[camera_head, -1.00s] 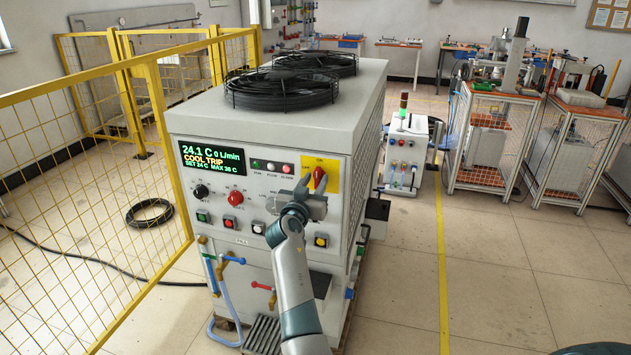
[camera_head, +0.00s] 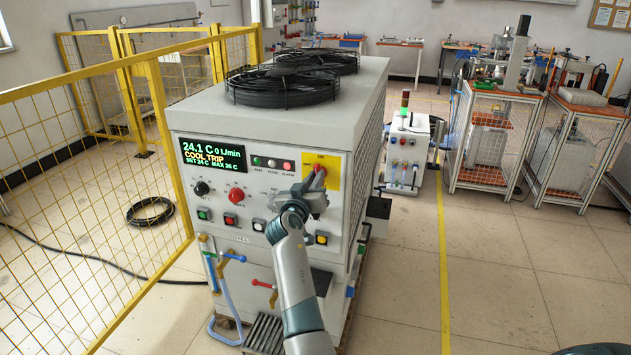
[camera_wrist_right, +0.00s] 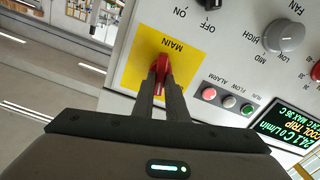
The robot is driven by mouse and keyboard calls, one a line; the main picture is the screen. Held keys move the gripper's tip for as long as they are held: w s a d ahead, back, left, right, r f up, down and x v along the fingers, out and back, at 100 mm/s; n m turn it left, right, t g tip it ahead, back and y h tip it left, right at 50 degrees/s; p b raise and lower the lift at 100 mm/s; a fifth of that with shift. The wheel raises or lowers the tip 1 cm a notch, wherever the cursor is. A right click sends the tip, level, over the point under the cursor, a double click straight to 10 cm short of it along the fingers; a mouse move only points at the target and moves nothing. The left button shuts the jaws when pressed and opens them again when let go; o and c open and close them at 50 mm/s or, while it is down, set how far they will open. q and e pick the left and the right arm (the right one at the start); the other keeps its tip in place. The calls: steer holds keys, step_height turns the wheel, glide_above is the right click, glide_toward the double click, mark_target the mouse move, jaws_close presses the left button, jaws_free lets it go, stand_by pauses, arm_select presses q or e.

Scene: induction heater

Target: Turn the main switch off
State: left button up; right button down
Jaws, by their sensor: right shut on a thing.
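The main switch (camera_head: 319,169) is a red handle on a yellow plate (camera_head: 333,172) at the upper right of the cabinet's front panel. My right gripper (camera_head: 315,181) is at the switch, its fingers shut on the handle and hiding part of it. In the right wrist view the red handle (camera_wrist_right: 163,63) sits between the two dark fingertips of my right gripper (camera_wrist_right: 163,80). The yellow plate (camera_wrist_right: 140,58) there reads MAIN, upside down. The handle's exact angle is hard to tell behind the fingers. My left gripper is out of view.
The cabinet's display (camera_head: 213,156) reads COOL TRIP. A black knob (camera_head: 202,188), a red knob (camera_head: 236,195) and several push buttons are on the same panel. A yellow mesh fence (camera_head: 90,190) stands at the left.

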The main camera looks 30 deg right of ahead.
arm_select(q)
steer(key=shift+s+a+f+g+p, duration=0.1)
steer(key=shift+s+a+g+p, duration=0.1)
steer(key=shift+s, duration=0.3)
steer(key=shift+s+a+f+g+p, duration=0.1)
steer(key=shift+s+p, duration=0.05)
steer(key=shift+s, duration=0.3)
arm_select(e)
steer(key=n, duration=0.9)
steer(key=shift+w+a, duration=0.15)
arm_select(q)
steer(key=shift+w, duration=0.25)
arm_select(e)
steer(key=c, duration=1.8)
jaws_free()
steer(key=shift+f, duration=0.1)
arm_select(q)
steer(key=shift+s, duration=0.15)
arm_select(e)
steer(key=shift+o, duration=0.2)
